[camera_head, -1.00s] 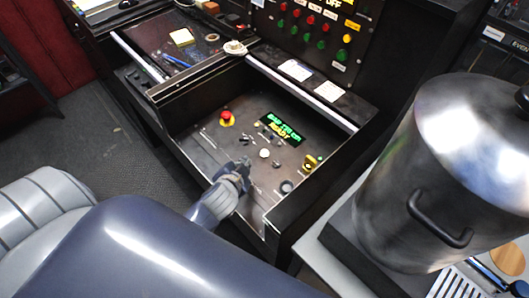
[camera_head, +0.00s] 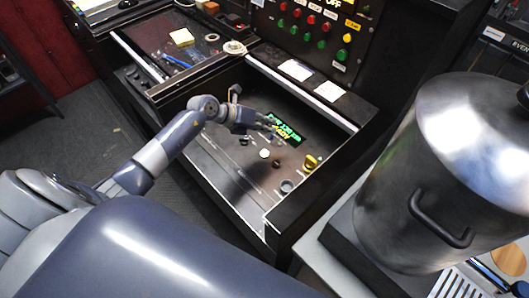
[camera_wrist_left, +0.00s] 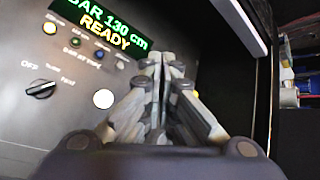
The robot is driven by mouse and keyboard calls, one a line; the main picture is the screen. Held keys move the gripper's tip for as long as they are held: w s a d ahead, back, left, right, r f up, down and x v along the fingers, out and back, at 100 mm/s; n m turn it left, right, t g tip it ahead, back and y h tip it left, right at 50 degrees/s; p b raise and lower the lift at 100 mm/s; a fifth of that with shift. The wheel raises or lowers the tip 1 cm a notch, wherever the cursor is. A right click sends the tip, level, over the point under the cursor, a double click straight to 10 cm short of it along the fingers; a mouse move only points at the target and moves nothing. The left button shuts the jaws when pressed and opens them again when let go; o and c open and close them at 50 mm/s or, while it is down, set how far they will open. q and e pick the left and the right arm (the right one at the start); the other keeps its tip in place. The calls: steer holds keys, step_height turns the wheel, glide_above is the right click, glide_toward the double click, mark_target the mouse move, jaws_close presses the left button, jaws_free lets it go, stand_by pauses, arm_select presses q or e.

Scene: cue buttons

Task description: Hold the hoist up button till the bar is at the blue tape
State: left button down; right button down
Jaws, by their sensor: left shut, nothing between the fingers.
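The control panel (camera_head: 228,163) lies in an open drawer. Its green-lit display (camera_head: 287,130) reads "BAR 130 cm READY" in the left wrist view (camera_wrist_left: 103,25). No hoist bar or blue tape is visible.
A white round knob (camera_head: 264,153) and a black selector (camera_wrist_left: 42,88) stand on the panel. A yellow part (camera_head: 310,162) is at the right. The drawer's walls surround the panel. A large metal pot (camera_head: 450,170) stands to the right. My arm hides the red button's place.

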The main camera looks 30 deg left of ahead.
arm_select(q)
steer(key=shift+s+a+f+g+y, duration=0.15)
steer(key=shift+a+f+g, duration=0.1)
steer(key=shift+a, duration=0.2)
steer(key=shift+s+a+f+g+y, duration=0.15)
steer(key=shift+a+f, duration=0.1)
steer(key=shift+a, duration=0.15)
steer(key=shift+f, duration=0.15)
steer(key=b, duration=0.7)
glide_above(263, 151)
step_height(263, 151, down, 8)
steer(key=shift+w+r, duration=0.1)
steer(key=shift+r, duration=0.05)
steer(key=shift+a+f+b, duration=0.1)
steer(key=shift+f+b, duration=0.25)
steer(key=shift+f, duration=0.05)
